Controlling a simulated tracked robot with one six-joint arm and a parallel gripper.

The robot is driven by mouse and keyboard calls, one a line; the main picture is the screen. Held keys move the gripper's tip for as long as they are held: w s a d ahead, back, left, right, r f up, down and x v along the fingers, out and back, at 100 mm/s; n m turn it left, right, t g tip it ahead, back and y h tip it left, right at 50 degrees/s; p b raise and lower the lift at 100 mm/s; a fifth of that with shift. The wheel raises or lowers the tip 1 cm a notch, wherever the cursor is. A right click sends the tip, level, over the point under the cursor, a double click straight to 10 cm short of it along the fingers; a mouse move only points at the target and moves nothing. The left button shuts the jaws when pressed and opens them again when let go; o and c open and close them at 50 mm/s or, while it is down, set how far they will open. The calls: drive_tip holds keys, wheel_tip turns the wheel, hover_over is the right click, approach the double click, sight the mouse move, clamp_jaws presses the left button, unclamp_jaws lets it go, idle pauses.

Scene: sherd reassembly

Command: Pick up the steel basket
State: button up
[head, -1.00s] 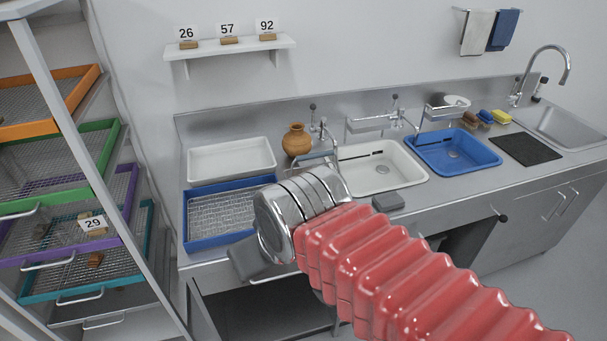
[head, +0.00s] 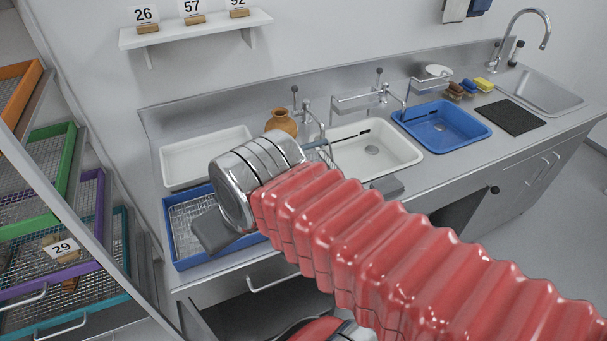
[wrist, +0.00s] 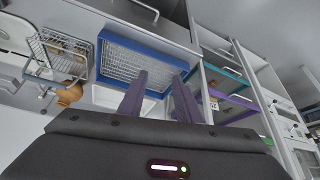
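The steel basket (wrist: 62,57) is a small wire-mesh basket with a handle, left of the blue tray in the wrist view. Some brown shapes show in or behind its mesh. In the head view only a bit of its wire (head: 320,152) shows beside the jar; my arm hides the rest. My gripper (wrist: 160,82) has two dark purple fingers, apart and with nothing visible between them. It points over the blue mesh tray (wrist: 150,44), to the right of the basket and apart from it in the wrist view. In the head view my arm hides its fingertips.
A brown jar (head: 281,122) stands at the back of the steel counter, close to the basket. A white tray (head: 205,158), white basin (head: 372,148) and blue basin (head: 440,125) line the counter. A rack of coloured mesh trays (head: 55,165) stands close on the left.

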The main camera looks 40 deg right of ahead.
drive_tip(key=shift+o, duration=0.5)
drive_tip(key=m+t+h, duration=0.1)
drive_tip(key=m+h, duration=0.1)
drive_tip(key=m, duration=1.9)
approach(310, 146)
drive_tip(key=v, duration=0.3)
drive_tip(key=x, duration=0.7)
drive_tip(key=shift+w+f, duration=0.1)
drive_tip(key=shift+f, duration=0.05)
drive_tip(key=shift+w+d+f, duration=0.15)
drive_tip(key=shift+w+f, duration=0.2)
drive_tip(key=shift+f, duration=0.15)
drive_tip(key=shift+w+f, duration=0.1)
